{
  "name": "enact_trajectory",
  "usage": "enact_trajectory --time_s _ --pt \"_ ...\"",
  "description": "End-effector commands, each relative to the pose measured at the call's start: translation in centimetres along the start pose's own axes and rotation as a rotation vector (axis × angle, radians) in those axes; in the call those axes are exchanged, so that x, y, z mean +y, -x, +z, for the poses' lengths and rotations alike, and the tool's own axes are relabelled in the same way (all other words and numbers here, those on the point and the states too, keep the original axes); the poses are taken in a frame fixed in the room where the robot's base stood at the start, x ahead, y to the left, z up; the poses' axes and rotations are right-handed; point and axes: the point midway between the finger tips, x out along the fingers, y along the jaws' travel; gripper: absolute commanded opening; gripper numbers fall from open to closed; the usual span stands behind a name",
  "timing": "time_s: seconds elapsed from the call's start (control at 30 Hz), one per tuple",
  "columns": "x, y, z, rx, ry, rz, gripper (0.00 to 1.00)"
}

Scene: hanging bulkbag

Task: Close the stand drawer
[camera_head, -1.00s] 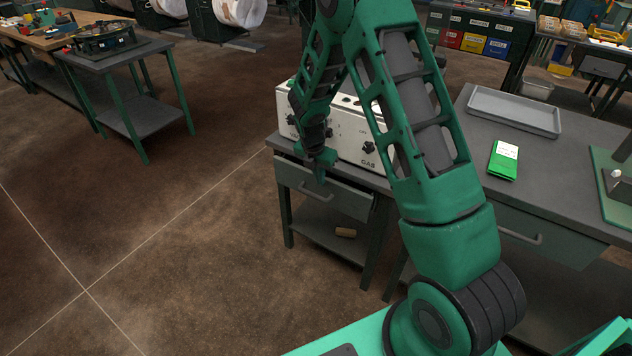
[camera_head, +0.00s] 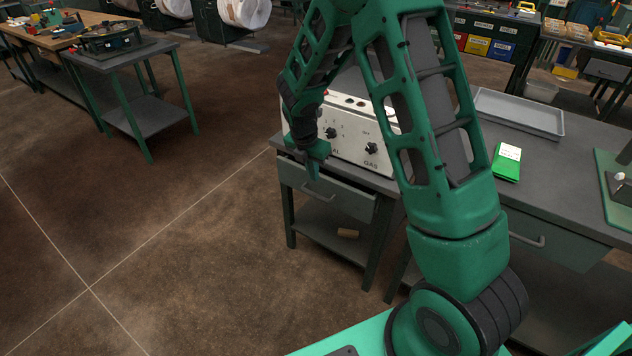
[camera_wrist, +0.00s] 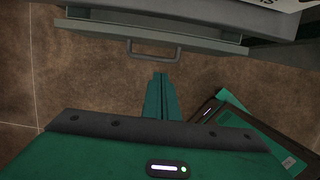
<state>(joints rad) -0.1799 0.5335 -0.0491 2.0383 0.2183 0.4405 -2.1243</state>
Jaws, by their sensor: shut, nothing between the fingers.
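The stand drawer (camera_head: 345,200) is a grey-green drawer under the top of the small stand (camera_head: 384,182). It is pulled out a little, with a dark gap above its front. Its bar handle (camera_wrist: 155,52) shows whole in the wrist view, on the drawer front (camera_wrist: 215,45). My gripper (camera_head: 314,174) is in front of the drawer, near the handle in the head view. In the wrist view my gripper (camera_wrist: 160,76) is shut and empty, its tips just below the handle in the picture. I cannot tell whether they touch it.
A white control box (camera_head: 355,140) marked GAS stands on the stand, partly hidden by my arm. A workbench (camera_head: 560,175) with a grey tray (camera_head: 520,113) adjoins at right.

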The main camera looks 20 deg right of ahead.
Motion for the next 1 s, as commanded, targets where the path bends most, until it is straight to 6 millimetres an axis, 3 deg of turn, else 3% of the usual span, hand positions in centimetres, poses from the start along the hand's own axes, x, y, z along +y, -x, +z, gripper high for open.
enact_trajectory --time_s 0.2,0.63,0.83,1.0 --pt "0.0 2.9 0.0 -0.001 0.0 0.001 0.0" --pt "-0.8 4.0 -1.8 -0.116 0.003 -0.001 0.0" --pt "-1.1 3.0 -1.6 -0.137 0.0 -0.003 0.0" --pt "-1.1 0.5 -1.3 -0.136 0.0 -0.005 0.0"
